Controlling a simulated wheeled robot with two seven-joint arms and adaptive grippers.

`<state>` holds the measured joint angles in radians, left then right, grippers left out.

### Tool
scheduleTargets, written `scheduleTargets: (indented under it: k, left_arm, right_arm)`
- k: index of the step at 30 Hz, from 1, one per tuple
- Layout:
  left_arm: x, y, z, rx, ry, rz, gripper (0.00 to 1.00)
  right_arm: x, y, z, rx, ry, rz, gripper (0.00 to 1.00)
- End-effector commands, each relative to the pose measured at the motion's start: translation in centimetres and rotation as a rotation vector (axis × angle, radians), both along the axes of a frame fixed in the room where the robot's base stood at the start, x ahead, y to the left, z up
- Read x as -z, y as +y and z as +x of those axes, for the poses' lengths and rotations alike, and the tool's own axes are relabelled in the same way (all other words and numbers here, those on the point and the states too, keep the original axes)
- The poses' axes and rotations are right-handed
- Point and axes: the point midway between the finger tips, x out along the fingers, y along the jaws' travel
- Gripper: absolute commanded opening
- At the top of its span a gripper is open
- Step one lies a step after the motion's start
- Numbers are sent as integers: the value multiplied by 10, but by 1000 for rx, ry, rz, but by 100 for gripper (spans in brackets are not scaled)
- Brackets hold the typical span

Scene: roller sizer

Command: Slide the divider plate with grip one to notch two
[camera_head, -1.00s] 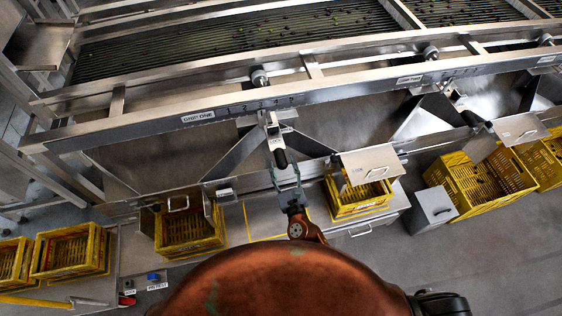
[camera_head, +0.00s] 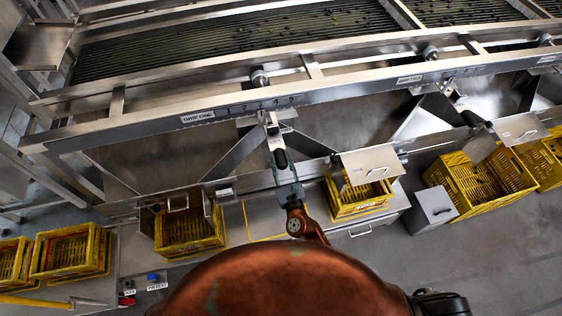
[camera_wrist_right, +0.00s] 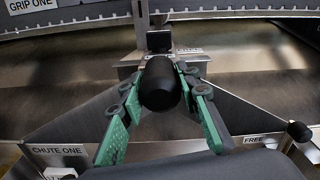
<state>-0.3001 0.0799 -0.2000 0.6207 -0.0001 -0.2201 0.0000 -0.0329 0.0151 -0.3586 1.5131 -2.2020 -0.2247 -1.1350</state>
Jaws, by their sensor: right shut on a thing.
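The black grip (camera_head: 279,157) at the end of the metal stem labelled GRIP ONE is below the long rail. My right gripper (camera_head: 284,172) is shut on this grip. In the right wrist view its green-padded fingers (camera_wrist_right: 160,95) are on both sides of the black grip's rounded end (camera_wrist_right: 160,84). The divider plate's angled metal sheet (camera_head: 236,152) spreads out under the rail. The stem meets the rail near the middle-to-right numbers of the notch scale (camera_head: 262,104); I cannot tell the exact notch. My left gripper is not in view.
The GRIP ONE label (camera_head: 198,116) is left of the scale. A second black grip (camera_head: 471,118) is at the right. Yellow crates (camera_head: 190,232) stand below the chutes. A metal flap box (camera_head: 370,165) is close to the right of my gripper.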

Motion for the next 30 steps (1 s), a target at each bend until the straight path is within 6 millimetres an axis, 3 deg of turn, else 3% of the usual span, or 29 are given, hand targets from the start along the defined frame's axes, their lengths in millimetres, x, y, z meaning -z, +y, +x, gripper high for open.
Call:
scheduleTargets:
  k: [5, 13, 22, 30]
  left_arm:
    - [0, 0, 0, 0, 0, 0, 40]
    - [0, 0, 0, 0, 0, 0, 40]
    - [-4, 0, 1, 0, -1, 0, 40]
    - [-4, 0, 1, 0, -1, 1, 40]
  right_arm:
    - [0, 0, 0, 0, 0, 0, 0]
    - [0, 2, 0, -1, 1, 0, 0]
    - [0, 53, -9, -5, 2, 3, 0]
    - [1, 61, -11, -3, 2, -1, 0]
